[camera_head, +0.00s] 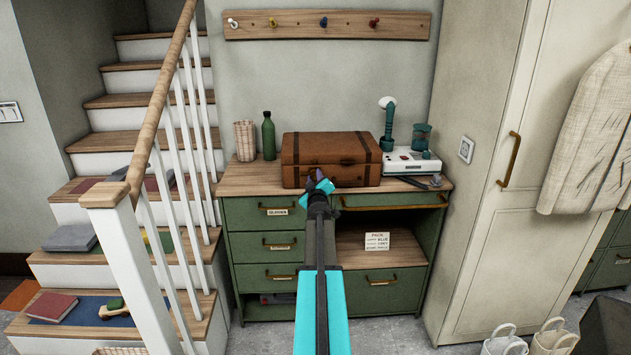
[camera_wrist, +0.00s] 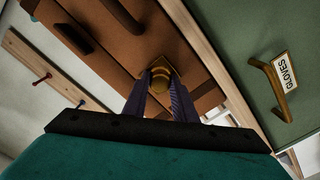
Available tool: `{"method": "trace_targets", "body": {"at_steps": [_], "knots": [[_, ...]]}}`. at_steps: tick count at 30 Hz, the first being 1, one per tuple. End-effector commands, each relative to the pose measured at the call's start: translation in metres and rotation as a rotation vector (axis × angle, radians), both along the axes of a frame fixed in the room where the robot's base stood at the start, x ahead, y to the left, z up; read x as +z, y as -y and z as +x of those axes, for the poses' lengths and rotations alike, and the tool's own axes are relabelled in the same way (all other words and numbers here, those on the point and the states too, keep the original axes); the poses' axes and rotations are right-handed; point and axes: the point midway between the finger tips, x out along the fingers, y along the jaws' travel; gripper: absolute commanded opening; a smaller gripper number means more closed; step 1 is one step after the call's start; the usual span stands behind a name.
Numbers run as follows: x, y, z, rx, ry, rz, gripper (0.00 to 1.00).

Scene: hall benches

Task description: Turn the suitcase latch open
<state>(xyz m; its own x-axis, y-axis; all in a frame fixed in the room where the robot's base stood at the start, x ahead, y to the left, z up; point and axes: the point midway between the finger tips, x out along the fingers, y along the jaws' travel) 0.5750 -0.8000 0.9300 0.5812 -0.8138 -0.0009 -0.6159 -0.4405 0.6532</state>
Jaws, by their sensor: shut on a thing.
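A brown leather suitcase (camera_head: 331,150) with darker straps lies closed on the wooden top of a green cabinet. In the wrist view the suitcase (camera_wrist: 135,70) fills the middle, tilted in the picture. A brass latch (camera_wrist: 160,74) sits on its front face. My gripper (camera_wrist: 160,100) is shut on the latch, its two dark fingers on either side of the latch's knob. In the head view my gripper (camera_head: 319,180) is at the suitcase's front and my arm hides the latch. How far the latch is turned I cannot tell.
The green cabinet (camera_head: 247,215) has brass-handled drawers; a "GLOVES" label (camera_wrist: 287,72) shows. A green bottle (camera_head: 268,136) and woven cup (camera_head: 245,140) stand left of the suitcase. A white device (camera_head: 410,162) stands right. A stair railing (camera_head: 160,95) is at left, a tall cupboard (camera_head: 495,150) at right.

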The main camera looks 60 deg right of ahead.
Motion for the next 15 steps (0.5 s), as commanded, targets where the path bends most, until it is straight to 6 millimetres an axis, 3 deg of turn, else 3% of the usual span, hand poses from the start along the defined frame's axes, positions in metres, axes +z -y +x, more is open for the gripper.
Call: {"method": "trace_targets", "body": {"at_steps": [15], "knots": [[0.0014, -0.0018, 0.0027, 0.005, -0.071, -0.057, 0.03]]}}
